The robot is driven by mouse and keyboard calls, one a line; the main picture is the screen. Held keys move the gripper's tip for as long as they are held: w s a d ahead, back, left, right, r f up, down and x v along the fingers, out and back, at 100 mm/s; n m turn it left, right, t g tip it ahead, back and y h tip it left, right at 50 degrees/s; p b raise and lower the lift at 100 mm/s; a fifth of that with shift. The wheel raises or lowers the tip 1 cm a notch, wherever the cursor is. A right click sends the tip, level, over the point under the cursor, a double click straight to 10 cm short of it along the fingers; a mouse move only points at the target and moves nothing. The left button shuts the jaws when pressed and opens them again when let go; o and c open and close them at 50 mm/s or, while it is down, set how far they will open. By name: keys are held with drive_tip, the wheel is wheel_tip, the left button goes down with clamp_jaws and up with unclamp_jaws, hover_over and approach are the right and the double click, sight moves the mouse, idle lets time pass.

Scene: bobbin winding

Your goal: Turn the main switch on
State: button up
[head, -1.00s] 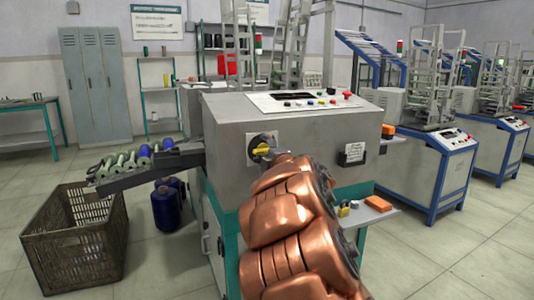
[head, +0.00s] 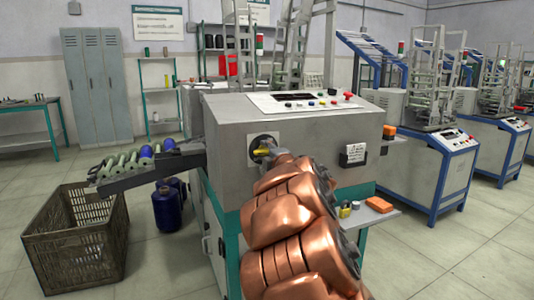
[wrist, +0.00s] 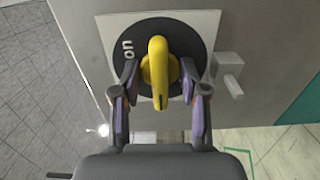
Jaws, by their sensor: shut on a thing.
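The main switch is a yellow knob (wrist: 158,72) on a round black dial (wrist: 187,35) with a white square plate (wrist: 205,18). In the wrist view the knob's long axis runs up and down, and the word "on" is to its left. My gripper (wrist: 160,84) has one finger on each side of the knob and is shut on it. In the head view the knob (head: 262,151) is on the front of the grey machine (head: 225,135), partly hidden by my gripper (head: 271,150).
A control panel (head: 300,103) with buttons tops the machine. A chute (head: 155,171) with bobbins juts out at left, above a brown crate (head: 75,245) and blue spools (head: 166,208). A side shelf (head: 385,218) holds an orange block (head: 379,204).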

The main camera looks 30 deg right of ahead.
drive_tip(key=shift+c, duration=0.7)
drive_tip(key=shift+r+m+p, duration=0.1)
drive_tip(key=shift+m+p, duration=1.4)
drive_tip(key=shift+p, duration=0.15)
drive_tip(key=shift+m+p, duration=0.3)
drive_tip(key=shift+m, duration=0.1)
drive_tip(key=shift+m+p, duration=2.1)
drive_tip(key=shift+p, duration=0.35)
drive_tip(key=shift+f+m+p, duration=0.2)
drive_tip(key=shift+m+p, duration=1.5)
